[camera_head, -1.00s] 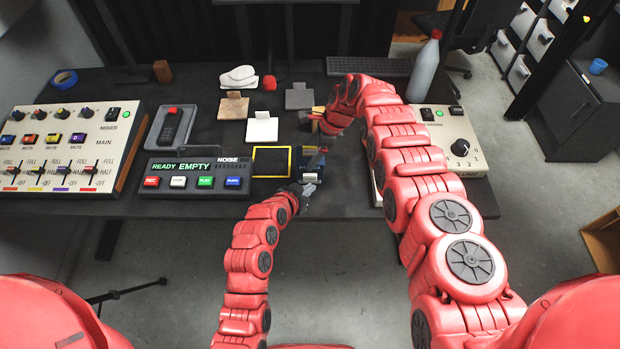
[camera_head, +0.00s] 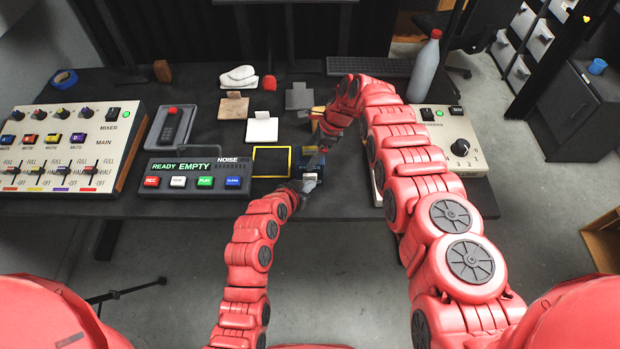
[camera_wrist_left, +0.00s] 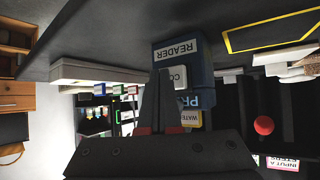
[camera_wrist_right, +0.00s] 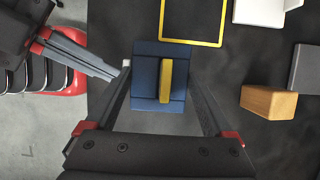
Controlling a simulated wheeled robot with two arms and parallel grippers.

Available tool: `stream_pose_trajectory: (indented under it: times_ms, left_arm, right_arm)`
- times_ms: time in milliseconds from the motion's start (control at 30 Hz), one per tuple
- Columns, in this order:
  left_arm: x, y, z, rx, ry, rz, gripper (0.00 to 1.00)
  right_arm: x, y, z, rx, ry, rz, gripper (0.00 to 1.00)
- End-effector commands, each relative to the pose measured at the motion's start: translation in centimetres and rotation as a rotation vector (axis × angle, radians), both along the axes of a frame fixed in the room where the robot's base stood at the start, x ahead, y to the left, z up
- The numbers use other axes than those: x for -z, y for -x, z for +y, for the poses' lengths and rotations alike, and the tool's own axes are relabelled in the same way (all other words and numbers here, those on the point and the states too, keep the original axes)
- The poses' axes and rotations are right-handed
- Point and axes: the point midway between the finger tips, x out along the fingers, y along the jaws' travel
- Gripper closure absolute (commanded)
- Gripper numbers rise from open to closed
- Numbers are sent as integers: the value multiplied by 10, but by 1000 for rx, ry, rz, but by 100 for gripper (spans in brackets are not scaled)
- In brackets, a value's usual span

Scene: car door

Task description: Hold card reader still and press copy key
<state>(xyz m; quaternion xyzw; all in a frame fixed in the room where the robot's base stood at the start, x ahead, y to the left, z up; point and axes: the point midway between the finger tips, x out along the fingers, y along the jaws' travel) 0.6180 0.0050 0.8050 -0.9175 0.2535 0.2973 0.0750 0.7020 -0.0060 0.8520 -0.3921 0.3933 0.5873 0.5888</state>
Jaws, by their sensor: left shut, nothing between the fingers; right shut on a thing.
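The card reader (camera_head: 314,161) is a dark blue box at the table's front edge, and a white key marked "CO" (camera_wrist_left: 179,74) sits on its face in the left wrist view, partly hidden by my finger. A yellow strip (camera_wrist_right: 167,80) lies across its top. My right gripper (camera_head: 326,140) is shut on the card reader, with one finger on each side of it in the right wrist view. My left gripper (camera_head: 304,183) is shut and empty. Its tips are close to the white key; I cannot tell if they touch.
A yellow-outlined square (camera_head: 272,162) lies left of the reader. Beyond are a white card stand (camera_head: 262,130) and a wooden block (camera_wrist_right: 268,102). A recorder panel (camera_head: 197,173) stands to the left, and a dial box (camera_head: 455,130) to the right, behind my right arm.

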Motion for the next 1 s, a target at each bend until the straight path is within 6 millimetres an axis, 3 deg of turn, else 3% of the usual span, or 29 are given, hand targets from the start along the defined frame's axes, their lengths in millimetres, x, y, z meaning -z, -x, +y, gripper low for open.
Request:
stream_pose_trajectory:
  times_ms: [700, 1000]
  left_arm:
    - [-1, -6, 0, -1, 1, -2, 100]
    - [-1, 5, 0, -1, 0, -4, 100]
  right_arm:
    - [0, 0, 0, 0, 0, 1, 94]
    - [0, 0, 0, 0, 0, 1, 94]
